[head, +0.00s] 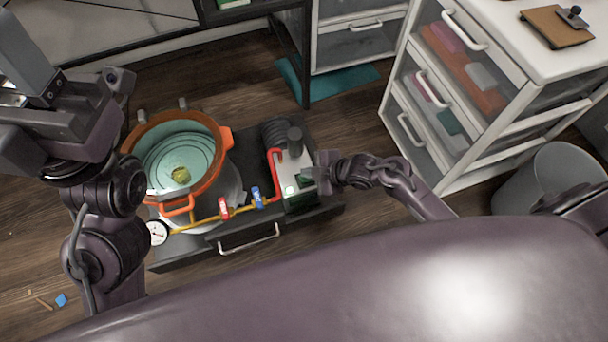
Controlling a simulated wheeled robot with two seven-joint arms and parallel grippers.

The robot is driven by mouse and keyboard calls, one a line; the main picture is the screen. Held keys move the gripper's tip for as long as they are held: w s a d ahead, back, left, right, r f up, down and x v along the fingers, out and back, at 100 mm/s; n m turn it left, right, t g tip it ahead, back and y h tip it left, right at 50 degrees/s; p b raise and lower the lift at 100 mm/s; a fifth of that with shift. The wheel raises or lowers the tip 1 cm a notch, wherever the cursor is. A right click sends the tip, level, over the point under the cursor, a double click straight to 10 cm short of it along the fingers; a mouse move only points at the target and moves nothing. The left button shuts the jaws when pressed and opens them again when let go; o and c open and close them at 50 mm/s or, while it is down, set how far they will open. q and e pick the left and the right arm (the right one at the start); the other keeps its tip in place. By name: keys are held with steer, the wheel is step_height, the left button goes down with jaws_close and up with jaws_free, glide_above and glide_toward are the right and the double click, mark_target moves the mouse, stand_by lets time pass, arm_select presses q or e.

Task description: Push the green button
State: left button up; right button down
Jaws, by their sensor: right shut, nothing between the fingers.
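A pump unit (293,172) with a dark cylinder on top stands at the right end of the dark base. A small bright green spot (291,190), which looks like the green button, shows low on its front. My right gripper (316,178) is shut and empty at the right side of the pump unit, close to the green spot. Whether it touches the unit cannot be told. My left arm fills the left edge. A grey block at its end (28,55) is close to the camera and cut off, and its jaw state cannot be made out.
An orange-rimmed pot (222,165) stands left of the pump on the same base. A pressure gauge (157,233), red valve (224,208) and blue valve (256,196) run along the front pipe. A white drawer cabinet (455,180) and a grey bin (540,185) stand at right.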

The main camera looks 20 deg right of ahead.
steer(key=shift+f, duration=0.1)
stand_by(0.5)
steer(key=shift+f, duration=0.4)
steer(key=shift+r+p, duration=0.5)
